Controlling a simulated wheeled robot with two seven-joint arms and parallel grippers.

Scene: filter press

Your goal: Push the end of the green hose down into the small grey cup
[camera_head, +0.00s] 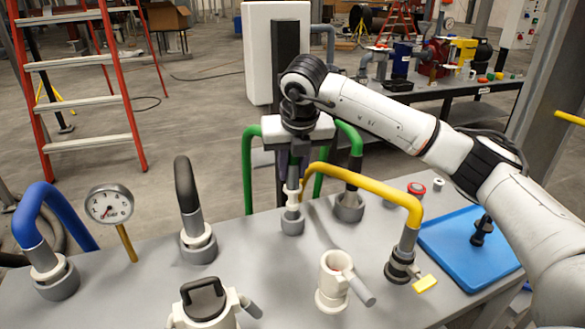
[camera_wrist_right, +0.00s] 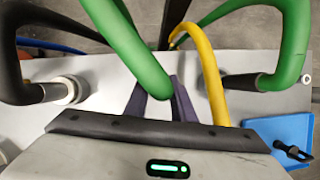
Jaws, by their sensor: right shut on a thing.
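My right gripper (camera_head: 293,168) reaches down over the small grey cup (camera_head: 292,224) in the head view. It is shut on the green hose (camera_head: 248,168), which arches in from the left behind it. In the right wrist view the green hose (camera_wrist_right: 153,76) runs down between the two purple fingers (camera_wrist_right: 160,100). Below the fingers a narrow pale fitting (camera_head: 292,194) stands in line with the cup's mouth. I cannot tell how deep the hose end sits. My left gripper is not in view.
A yellow hose (camera_head: 380,190) arches close beside my right gripper. A second green hose (camera_head: 354,142) stands in its own cup to the right. A black hose (camera_head: 186,185), a blue hose (camera_head: 38,205), a gauge (camera_head: 109,204) and a blue tray (camera_head: 465,262) are further off.

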